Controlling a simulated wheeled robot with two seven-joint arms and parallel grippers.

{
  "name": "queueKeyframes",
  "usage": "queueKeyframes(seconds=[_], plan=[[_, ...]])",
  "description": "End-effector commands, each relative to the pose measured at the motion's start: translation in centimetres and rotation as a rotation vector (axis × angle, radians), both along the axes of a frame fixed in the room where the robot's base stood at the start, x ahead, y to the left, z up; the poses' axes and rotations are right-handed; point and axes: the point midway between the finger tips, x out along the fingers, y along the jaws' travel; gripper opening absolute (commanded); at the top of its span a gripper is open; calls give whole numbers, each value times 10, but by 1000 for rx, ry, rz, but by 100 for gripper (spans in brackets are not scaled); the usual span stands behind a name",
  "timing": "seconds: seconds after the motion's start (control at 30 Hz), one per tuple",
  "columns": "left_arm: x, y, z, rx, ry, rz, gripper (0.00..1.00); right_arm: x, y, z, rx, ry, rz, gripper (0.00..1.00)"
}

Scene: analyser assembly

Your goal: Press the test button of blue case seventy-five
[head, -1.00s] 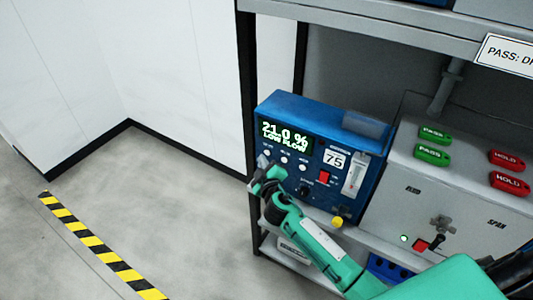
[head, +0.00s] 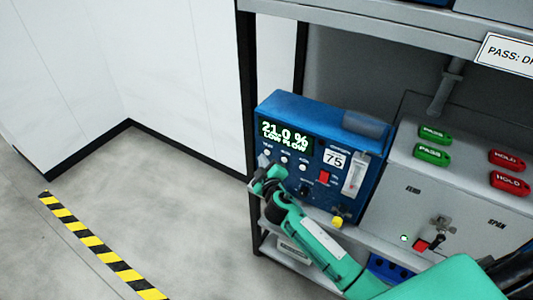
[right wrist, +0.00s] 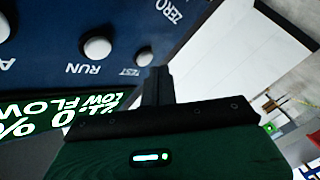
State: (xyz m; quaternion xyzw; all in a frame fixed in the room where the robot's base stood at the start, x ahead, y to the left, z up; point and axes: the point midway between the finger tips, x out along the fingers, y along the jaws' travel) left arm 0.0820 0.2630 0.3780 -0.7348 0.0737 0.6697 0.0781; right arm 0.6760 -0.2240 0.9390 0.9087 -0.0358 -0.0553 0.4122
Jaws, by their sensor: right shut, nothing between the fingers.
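The blue case (head: 325,120) marked 75 stands on the shelf. Its green display (head: 284,136) reads 21.0 % LOW FLOW. A row of white buttons lies below the display. In the right wrist view the test button (right wrist: 146,57) sits by the label TEST, beside the RUN button (right wrist: 97,48), and is partly hidden by my finger. My right gripper (head: 262,168) is shut and empty at the left end of the button row. Its fingertip (right wrist: 158,78) is close to the test button; I cannot tell whether they touch. My left gripper is not in view.
A grey case (head: 450,195) with green PASS tags (head: 432,154) and red HOLD tags (head: 509,183) stands close on the right. The shelf above has a metal edge (head: 350,14). Open floor (head: 180,200) with a striped tape line lies on the left.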

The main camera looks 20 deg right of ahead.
Motion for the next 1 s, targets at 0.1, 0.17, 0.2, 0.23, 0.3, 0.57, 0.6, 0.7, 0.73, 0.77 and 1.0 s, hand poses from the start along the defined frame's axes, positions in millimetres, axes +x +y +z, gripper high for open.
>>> queueKeyframes(seconds=[0.1,0.17,0.2,0.23,0.3,0.57,0.6,0.7,0.73,0.77,1.0], plan=[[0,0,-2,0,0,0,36,3,-4,0,2,0,-1,0],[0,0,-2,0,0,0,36,3,-4,0,2,0,-1,0],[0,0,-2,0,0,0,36,3,-4,0,2,0,-1,0],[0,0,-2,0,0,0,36,3,-4,0,2,0,-1,0],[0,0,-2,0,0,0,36,3,-4,0,2,0,0,0],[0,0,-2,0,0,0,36,4,-5,0,1,0,0,0],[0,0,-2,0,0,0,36,4,-5,0,1,0,0,0],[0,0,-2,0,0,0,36,5,-6,0,1,0,0,0],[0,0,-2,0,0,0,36,5,-6,0,1,0,0,0],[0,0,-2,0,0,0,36,5,-6,0,1,0,0,0],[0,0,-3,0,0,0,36,7,-9,0,0,-1,1,0]])
